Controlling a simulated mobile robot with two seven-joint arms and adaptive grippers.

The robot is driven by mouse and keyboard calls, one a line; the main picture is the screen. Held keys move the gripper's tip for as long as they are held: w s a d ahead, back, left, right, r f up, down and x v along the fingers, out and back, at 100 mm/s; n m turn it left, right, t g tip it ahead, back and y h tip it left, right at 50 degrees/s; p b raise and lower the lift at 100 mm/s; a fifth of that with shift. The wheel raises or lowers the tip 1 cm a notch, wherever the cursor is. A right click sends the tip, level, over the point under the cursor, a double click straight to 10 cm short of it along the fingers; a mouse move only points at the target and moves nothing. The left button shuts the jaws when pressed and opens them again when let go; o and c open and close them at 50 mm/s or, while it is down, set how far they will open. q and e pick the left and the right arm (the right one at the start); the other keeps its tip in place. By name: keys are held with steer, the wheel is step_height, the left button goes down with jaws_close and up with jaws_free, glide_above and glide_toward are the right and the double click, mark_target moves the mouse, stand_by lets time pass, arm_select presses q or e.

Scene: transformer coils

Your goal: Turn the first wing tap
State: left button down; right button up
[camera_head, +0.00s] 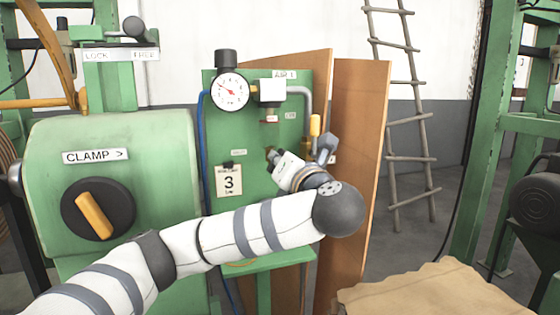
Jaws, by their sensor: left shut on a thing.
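The green air panel (218,135) stands upright in the middle, with a label reading AIR 1. My left arm reaches across from the left, and my left gripper (274,157) is at the panel's face, below the gauge. It is shut on a small brass-coloured wing tap (269,151), which is mostly hidden by the fingers. How far the tap is turned cannot be seen. A round pressure gauge (230,91) with a red needle sits at the panel's upper left. My right gripper is not in view.
A card marked 3 (229,183) hangs left of the gripper. A green CLAMP housing (150,140) with an orange-handled knob (95,215) fills the left. Wooden boards (358,110) stand behind the panel.

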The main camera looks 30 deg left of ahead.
arm_select(q)
steer(key=m, duration=1)
steer(key=shift+w+f+m, duration=0.1)
steer(key=shift+f+m, duration=0.05)
steer(key=shift+m, duration=0.25)
stand_by(0.4)
steer(key=c, duration=1.7)
jaws_free()
steer(key=shift+f, duration=0.1)
steer(key=shift+o, duration=0.2)
